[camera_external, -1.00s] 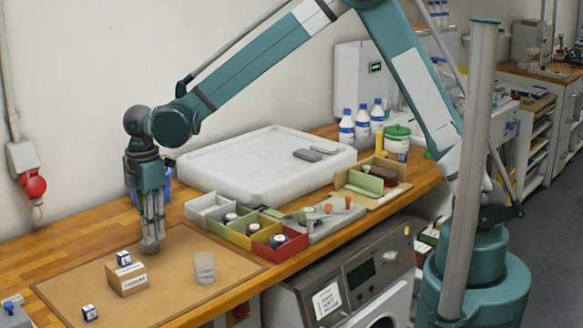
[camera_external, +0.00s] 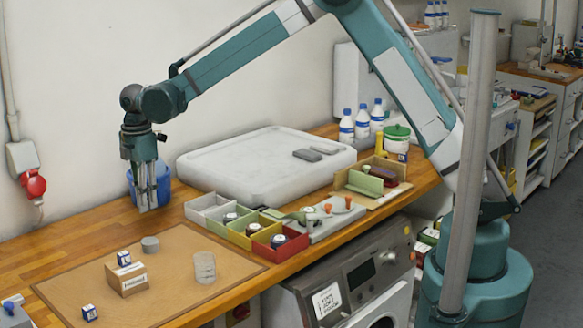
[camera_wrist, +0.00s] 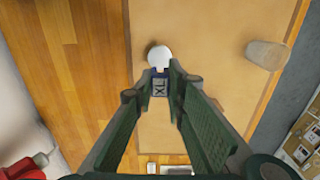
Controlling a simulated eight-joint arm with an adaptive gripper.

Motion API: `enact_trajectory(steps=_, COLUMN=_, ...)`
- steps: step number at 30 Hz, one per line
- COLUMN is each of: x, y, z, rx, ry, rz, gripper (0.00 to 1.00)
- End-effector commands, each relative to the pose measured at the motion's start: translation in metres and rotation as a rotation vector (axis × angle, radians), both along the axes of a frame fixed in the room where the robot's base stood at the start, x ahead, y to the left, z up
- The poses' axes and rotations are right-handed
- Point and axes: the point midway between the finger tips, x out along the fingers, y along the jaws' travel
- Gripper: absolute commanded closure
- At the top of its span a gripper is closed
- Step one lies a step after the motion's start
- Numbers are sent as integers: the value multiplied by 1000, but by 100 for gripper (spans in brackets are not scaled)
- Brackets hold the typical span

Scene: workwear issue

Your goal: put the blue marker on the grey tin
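The grey tin (camera_external: 150,244) stands upright on the tan mat near its back edge, with a bare top. In the wrist view its pale round top (camera_wrist: 159,55) shows beyond my fingertips. A small blue-and-white block (camera_external: 124,258) sits on a cardboard box, and a similar block (camera_external: 89,312) lies at the mat's front left. I cannot tell which is the blue marker. My gripper (camera_external: 148,208) points down, above and apart from the tin. In the wrist view a dark blue piece with pale letters (camera_wrist: 160,87) shows between the fingertips; whether it is gripped is unclear.
The cardboard box (camera_external: 128,281) and a clear cup (camera_external: 205,267) stand on the mat (camera_external: 185,300). A blue bin (camera_external: 164,186) is behind my gripper. Colored compartments (camera_external: 238,238) and a large white slab (camera_external: 245,185) lie to the right.

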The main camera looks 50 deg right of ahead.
Motion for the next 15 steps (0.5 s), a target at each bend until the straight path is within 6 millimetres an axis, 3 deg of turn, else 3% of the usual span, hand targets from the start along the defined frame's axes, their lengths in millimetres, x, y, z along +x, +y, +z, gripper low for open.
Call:
enact_trajectory(steps=5, x=0, y=0, z=-8, rx=0, ry=0, rz=0, gripper=91)
enact_trajectory(steps=15, x=0, y=0, z=-51, rx=0, ry=0, rz=0, gripper=91)
